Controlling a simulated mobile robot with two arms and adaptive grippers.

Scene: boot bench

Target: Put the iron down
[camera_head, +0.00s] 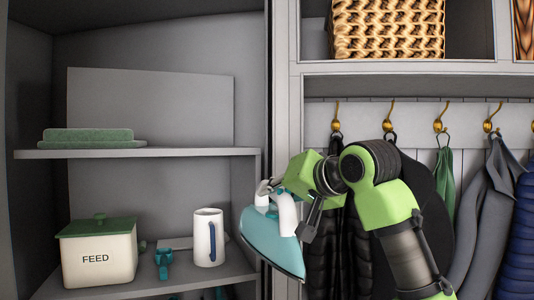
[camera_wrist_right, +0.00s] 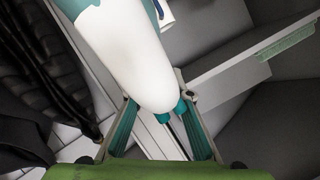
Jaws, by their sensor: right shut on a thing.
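In the right wrist view the iron's white part (camera_wrist_right: 130,55) fills the upper middle, between my right gripper's fingers (camera_wrist_right: 160,125). My left gripper is not in view.
The lower shelf (camera_head: 150,288) holds a FEED tin (camera_head: 97,258), a teal object (camera_head: 163,262) and a white mug (camera_head: 207,238). Folded green towels (camera_head: 88,136) lie on the upper shelf (camera_head: 190,152), whose right part is bare. Coats (camera_head: 490,210) hang from hooks at right.

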